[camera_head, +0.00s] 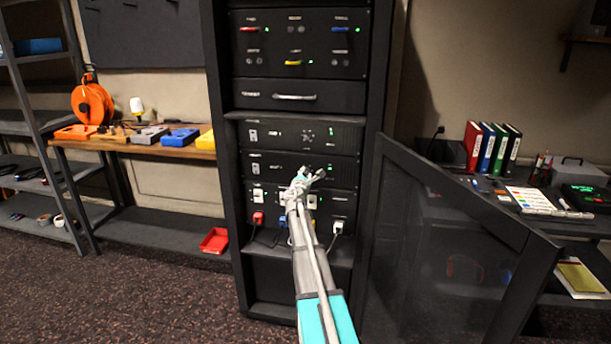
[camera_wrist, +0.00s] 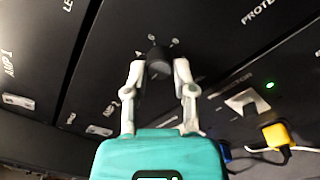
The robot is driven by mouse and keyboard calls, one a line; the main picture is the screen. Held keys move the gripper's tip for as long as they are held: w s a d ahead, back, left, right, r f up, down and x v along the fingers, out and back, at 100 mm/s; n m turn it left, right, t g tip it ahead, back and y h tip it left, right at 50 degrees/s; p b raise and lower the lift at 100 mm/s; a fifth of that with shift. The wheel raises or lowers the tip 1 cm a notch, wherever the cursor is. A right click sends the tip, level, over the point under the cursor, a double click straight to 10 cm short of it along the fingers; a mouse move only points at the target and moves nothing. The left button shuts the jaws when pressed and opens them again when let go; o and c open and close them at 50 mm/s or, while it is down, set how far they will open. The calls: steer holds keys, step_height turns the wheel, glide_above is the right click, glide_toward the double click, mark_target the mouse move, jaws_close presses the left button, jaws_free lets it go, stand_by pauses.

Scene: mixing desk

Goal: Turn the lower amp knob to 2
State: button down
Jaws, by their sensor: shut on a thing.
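A small black knob (camera_wrist: 158,60) stands out from a dark rack panel in the wrist view, with small marks on the panel around its far side. My gripper (camera_wrist: 159,67) has one finger on each side of the knob and is shut on it. In the head view my gripper (camera_head: 303,179) is at the lower amp panel (camera_head: 270,166), below the upper amp panel (camera_head: 270,134), and hides the knob. I cannot read the knob's pointer or its scale numbers.
Below the amp panels is a strip with switches and plugs, including a red plug (camera_head: 258,217) and a white plug (camera_head: 338,227). The open rack door (camera_head: 450,245) stands to the right of my arm. A red tray (camera_head: 214,240) sits on the left bench's lower shelf.

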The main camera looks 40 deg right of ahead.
steer(key=shift+w, duration=0.1)
steer(key=shift+c, duration=2.2)
jaws_free()
steer(key=shift+m, duration=0.5)
